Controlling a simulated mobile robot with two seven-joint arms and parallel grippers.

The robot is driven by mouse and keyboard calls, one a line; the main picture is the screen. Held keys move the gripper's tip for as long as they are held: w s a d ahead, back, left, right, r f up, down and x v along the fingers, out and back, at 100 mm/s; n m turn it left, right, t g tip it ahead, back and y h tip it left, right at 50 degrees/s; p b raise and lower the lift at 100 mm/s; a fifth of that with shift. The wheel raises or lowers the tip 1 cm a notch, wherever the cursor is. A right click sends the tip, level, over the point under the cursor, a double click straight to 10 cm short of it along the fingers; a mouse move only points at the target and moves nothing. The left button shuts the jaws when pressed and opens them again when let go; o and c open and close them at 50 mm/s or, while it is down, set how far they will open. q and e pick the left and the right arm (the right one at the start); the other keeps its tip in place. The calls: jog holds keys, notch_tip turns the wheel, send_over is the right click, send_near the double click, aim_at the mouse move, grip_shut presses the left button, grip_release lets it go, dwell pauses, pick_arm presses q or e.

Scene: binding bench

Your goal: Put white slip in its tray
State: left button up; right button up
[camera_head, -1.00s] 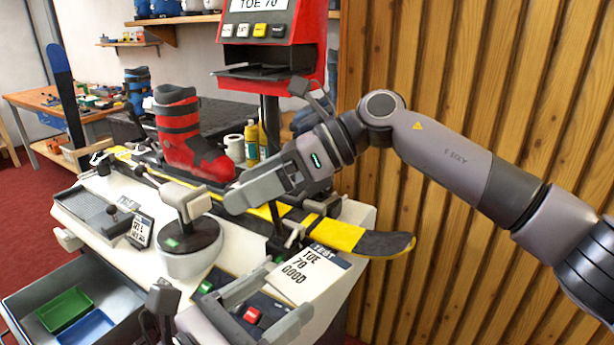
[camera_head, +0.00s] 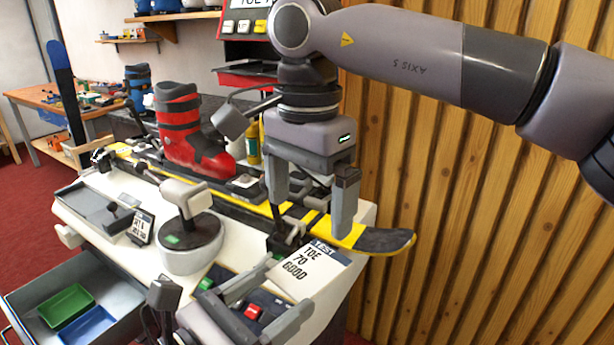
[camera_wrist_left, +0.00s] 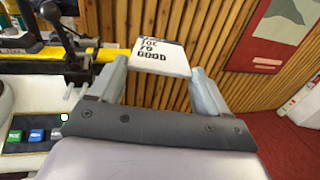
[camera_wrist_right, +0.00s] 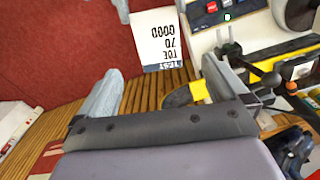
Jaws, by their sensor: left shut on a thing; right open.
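The white slip (camera_head: 310,270), printed "TEST TOE 70 GOOD", is held over the front right of the bench. My left gripper (camera_head: 293,285) is shut on its edges, one finger on each side; the left wrist view shows the slip (camera_wrist_left: 160,58) between the fingertips. My right gripper (camera_head: 312,230) is open and empty, fingers pointing down, above the ski's tip end, behind the slip. The right wrist view shows the slip (camera_wrist_right: 158,38) beyond its fingers. A shallow grey tray (camera_head: 88,208) lies at the bench's left end. I cannot tell which tray is the slip's.
A yellow and black ski (camera_head: 345,233) lies across the bench with a red boot (camera_head: 190,140) on it. A round white device (camera_head: 190,255) stands in front. An open drawer (camera_head: 120,290) holds a green bin (camera_head: 66,306) and a blue bin (camera_head: 88,326). A red machine stands behind.

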aim_at(307, 267)
notch_tip(307, 267, down, 9)
jog(key=shift+r, duration=0.1)
dwell(0.3)
jog(key=c, duration=1)
pick_arm(q)
jog(key=o, duration=1)
jog(key=shift+c, duration=0.2)
pick_arm(e)
jog(key=shift+o, duration=0.2)
